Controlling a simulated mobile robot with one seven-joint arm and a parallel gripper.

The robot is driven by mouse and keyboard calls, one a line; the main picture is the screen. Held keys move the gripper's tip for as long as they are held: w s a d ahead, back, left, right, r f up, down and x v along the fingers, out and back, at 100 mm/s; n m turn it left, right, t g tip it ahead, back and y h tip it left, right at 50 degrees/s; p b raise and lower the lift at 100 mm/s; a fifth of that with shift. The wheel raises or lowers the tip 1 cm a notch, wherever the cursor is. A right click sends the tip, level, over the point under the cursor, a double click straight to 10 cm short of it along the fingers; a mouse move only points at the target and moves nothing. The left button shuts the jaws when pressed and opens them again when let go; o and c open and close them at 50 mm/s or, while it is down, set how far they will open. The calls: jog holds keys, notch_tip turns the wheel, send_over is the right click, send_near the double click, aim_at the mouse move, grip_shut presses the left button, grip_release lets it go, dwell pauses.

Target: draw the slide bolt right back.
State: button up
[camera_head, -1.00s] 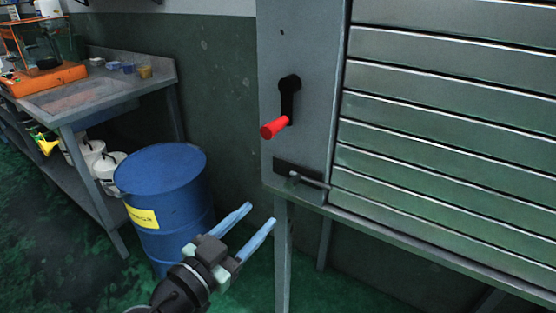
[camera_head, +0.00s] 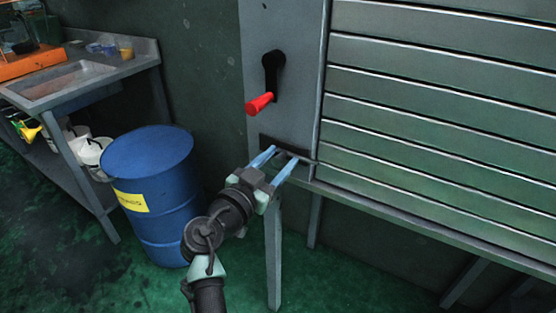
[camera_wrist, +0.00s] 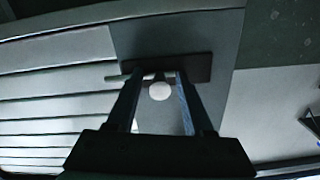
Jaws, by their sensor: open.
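The slide bolt (camera_head: 307,160) is a thin grey rod on a dark plate, low on the grey panel beside the slatted front. Its rod points toward the slats. My gripper (camera_head: 284,153) has its two pale blue fingers at the bolt, covering part of it. In the wrist view, the bolt's round pale knob (camera_wrist: 160,91) shows between my open fingers (camera_wrist: 160,74), with a gap on each side. The dark plate (camera_wrist: 198,66) lies just beyond the fingertips, and the rod (camera_wrist: 116,77) sticks out to the left there.
A black crank with a red handle (camera_head: 259,104) sits on the panel just above the bolt. A blue drum (camera_head: 150,190) stands left of my arm. A metal sink bench (camera_head: 80,85) is farther left. A table leg (camera_head: 273,255) stands below the panel.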

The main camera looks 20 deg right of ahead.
grip_shut()
dwell(1.4)
